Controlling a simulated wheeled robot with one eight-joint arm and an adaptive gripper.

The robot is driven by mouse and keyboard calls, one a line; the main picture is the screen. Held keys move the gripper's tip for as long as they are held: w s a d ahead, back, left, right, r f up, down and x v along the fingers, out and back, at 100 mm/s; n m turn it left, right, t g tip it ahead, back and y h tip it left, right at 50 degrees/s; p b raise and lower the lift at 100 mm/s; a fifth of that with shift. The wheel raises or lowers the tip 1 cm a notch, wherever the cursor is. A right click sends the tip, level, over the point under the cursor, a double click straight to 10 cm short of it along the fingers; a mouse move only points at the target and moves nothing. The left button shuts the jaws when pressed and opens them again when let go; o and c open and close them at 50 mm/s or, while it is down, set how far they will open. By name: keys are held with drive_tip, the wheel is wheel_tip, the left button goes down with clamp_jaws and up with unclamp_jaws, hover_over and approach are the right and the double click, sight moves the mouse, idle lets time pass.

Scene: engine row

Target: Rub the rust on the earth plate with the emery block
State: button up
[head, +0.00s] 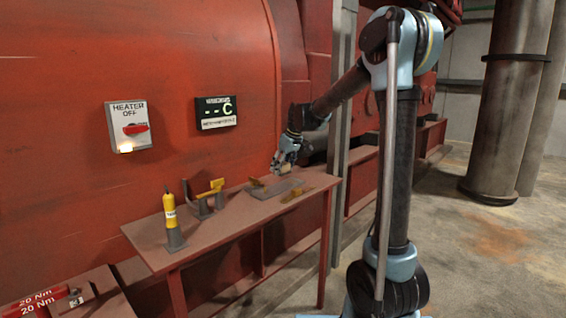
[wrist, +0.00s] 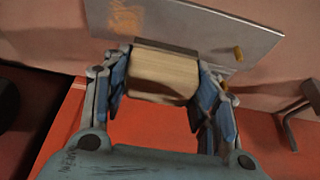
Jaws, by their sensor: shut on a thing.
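The emery block (wrist: 163,75) is a tan block with a dark grey layer on its far side. My gripper (wrist: 163,82) is shut on it, one finger on each side. In the head view my gripper (head: 285,160) is over the far right part of the table. The grey earth plate (head: 277,188) lies there, and it also shows in the wrist view (wrist: 195,30). An orange-brown rust patch (wrist: 126,14) is on the plate, left of and beyond the block. The block overlaps the plate's near edge in the wrist view; I cannot tell whether they touch.
On the red table (head: 230,219) are a yellow cylinder (head: 170,213) on a grey stand and a yellow-handled fixture (head: 206,200). A red engine wall (head: 70,130) rises behind, with a heater switch box (head: 129,126).

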drive_tip(key=shift+r, duration=1.55)
